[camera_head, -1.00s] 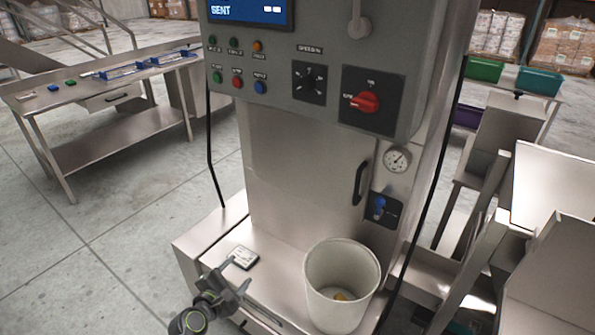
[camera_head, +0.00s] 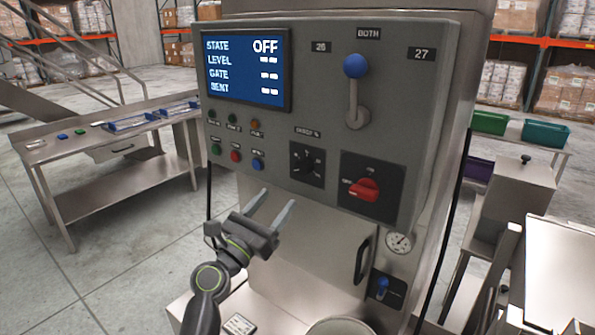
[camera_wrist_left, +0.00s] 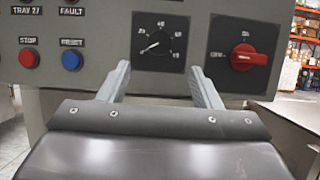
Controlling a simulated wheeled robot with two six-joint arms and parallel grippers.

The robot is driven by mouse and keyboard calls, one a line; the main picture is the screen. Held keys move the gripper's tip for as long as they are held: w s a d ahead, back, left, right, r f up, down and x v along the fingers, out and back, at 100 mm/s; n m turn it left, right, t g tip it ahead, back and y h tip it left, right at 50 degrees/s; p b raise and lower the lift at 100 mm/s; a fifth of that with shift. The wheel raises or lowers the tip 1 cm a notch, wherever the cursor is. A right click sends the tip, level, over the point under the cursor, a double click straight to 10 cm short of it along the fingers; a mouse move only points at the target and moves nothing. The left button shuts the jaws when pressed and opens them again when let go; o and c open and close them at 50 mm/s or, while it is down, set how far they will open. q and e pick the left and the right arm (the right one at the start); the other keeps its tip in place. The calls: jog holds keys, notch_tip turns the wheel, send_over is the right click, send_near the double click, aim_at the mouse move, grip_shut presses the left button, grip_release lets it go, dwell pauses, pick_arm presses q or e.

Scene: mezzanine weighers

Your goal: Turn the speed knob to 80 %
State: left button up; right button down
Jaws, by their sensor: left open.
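The speed knob (camera_head: 306,163) is a small black dial on a square black plate on the grey control panel (camera_head: 325,45), labelled "SPEED %". In the left wrist view the knob (camera_wrist_left: 156,45) has a ring of numbers, and its pale pointer seems to aim to the lower left. My left gripper (camera_head: 275,203) is open and empty, below and left of the knob. In the left wrist view its fingertips (camera_wrist_left: 160,70) frame the space just below the dial. They look apart from the panel. My right gripper is not in view.
A red rotary switch (camera_head: 362,189) sits right of the knob; push buttons (camera_head: 236,156) sit left. A blue-knobbed lever (camera_head: 355,67) stands above. The screen (camera_head: 245,67) reads "STATE OFF". A pale bucket (camera_head: 340,327) is below.

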aim_at(300, 171)
pick_arm(q)
jog(key=x, duration=0.8)
jog(key=shift+w+d, duration=0.15)
jog(key=shift+w+d+r, duration=0.3)
jog(key=shift+w, duration=0.1)
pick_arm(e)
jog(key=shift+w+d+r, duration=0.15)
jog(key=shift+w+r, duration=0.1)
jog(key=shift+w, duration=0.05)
pick_arm(q)
jog(key=shift+c, duration=0.2)
